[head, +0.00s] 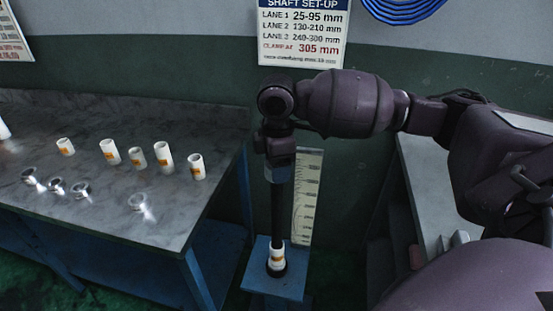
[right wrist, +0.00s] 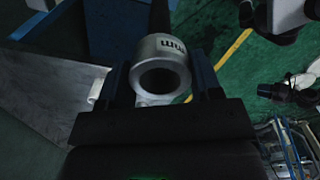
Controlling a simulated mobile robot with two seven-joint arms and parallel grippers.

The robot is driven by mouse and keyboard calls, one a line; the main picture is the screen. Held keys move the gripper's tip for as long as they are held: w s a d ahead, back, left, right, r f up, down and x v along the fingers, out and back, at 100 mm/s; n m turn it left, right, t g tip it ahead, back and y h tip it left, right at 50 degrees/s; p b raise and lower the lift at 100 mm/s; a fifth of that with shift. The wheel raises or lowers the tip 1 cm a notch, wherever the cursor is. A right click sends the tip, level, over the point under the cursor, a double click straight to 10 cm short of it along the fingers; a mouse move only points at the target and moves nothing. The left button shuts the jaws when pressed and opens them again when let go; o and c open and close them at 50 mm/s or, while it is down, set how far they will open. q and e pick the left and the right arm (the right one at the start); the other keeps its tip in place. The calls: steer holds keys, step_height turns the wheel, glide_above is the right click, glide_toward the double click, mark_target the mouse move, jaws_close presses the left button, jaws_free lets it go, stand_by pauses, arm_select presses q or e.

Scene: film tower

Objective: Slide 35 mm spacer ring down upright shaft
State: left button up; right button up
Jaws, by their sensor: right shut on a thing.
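The upright dark shaft (head: 278,212) stands on a small blue stand (head: 262,282). A white spacer with an orange label (head: 277,256) sits around its foot. My right gripper (head: 280,174) points down over the top of the shaft. In the right wrist view my right gripper (right wrist: 160,82) is shut on a pale spacer ring (right wrist: 175,48), with a finger on each side. Dark "mm" lettering shows on the ring. The gripper hides the shaft's top in the head view, so I cannot tell whether the ring is around it. My left gripper is out of view.
A marble-topped table (head: 100,215) at left holds several white spacers with orange labels and several shiny metal rings. A pale ruler board (head: 307,190) stands just behind the shaft. Another bench (head: 425,190) is at right. A set-up sign (head: 303,30) hangs behind.

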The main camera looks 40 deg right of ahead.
steer(key=shift+f, duration=1.6)
steer(key=o, duration=1.1)
steer(key=shift+r, duration=0.1)
